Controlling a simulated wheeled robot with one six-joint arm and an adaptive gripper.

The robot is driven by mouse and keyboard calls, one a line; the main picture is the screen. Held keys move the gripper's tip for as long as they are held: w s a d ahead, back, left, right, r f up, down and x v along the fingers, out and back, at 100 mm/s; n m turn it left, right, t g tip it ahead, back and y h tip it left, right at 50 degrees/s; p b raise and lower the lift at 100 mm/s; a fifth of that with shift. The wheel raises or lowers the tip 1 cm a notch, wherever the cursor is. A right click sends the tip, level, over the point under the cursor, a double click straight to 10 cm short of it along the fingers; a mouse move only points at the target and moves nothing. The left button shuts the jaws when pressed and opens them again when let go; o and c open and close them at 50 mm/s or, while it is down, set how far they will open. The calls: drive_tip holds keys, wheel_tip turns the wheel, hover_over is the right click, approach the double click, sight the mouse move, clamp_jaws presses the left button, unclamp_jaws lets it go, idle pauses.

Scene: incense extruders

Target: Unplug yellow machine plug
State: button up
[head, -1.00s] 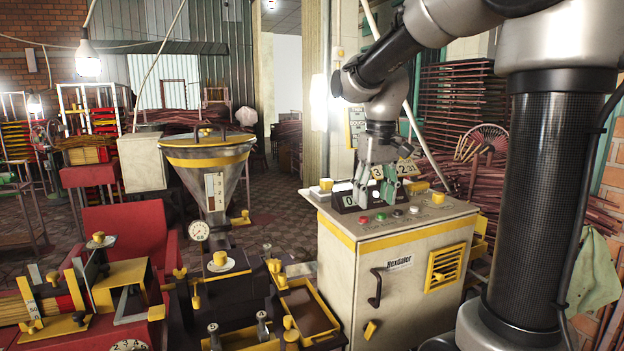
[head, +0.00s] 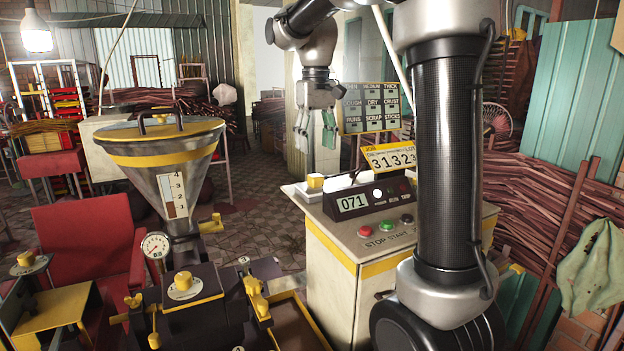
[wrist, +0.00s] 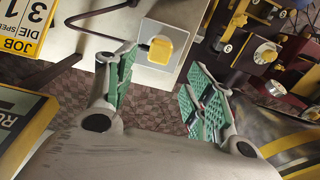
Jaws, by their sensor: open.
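The yellow plug (head: 315,181) sits on a pale socket box (head: 308,192) at the left end of the machine cabinet's top. In the wrist view the yellow plug (wrist: 160,48) sits on the grey socket plate (wrist: 170,38), with a dark cord running from its left side. My gripper (head: 316,132) is open and empty, hanging fingers down above the plug in the head view. In the wrist view its green-padded fingers (wrist: 159,62) are spread, and the plug shows between and beyond their tips. I see no contact; the exact gap is unclear.
A metal hopper (head: 160,165) stands to the left. Floor shows between hopper and cabinet.

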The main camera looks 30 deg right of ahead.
sight(316, 175)
drive_tip(key=shift+f, duration=0.15)
drive_tip(key=shift+f, duration=4.45)
clamp_jaws()
drive_tip(key=shift+r, duration=3.05)
